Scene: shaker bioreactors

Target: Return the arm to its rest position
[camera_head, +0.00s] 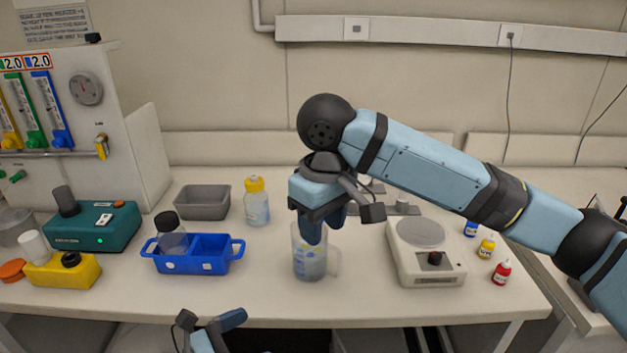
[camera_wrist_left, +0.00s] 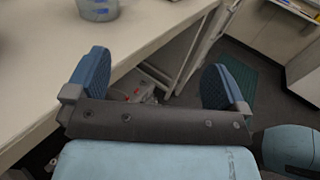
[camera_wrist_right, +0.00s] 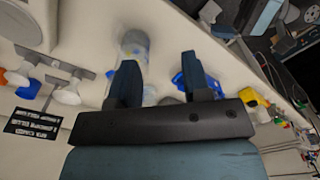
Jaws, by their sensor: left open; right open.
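My right arm reaches in from the right in the head view. Its gripper (camera_head: 322,226) points down just above and behind a clear beaker (camera_head: 310,264) with a handle, partly covering its rim. In the right wrist view the right gripper's fingers (camera_wrist_right: 160,80) stand apart with nothing held between them, and the beaker (camera_wrist_right: 133,44) shows beyond them. My left gripper (camera_head: 212,325) is low at the front edge of the bench. In the left wrist view its fingers (camera_wrist_left: 155,78) are wide apart and empty.
A blue two-part carrier (camera_head: 210,266) holds a dark-capped bottle. A yellow-capped bottle (camera_head: 256,202) and grey tray (camera_head: 203,202) stand behind. A scale-like device (camera_head: 427,262) and small dropper bottles (camera_head: 486,247) are at right. A teal device (camera_head: 95,229) and yellow block (camera_head: 63,271) are at left.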

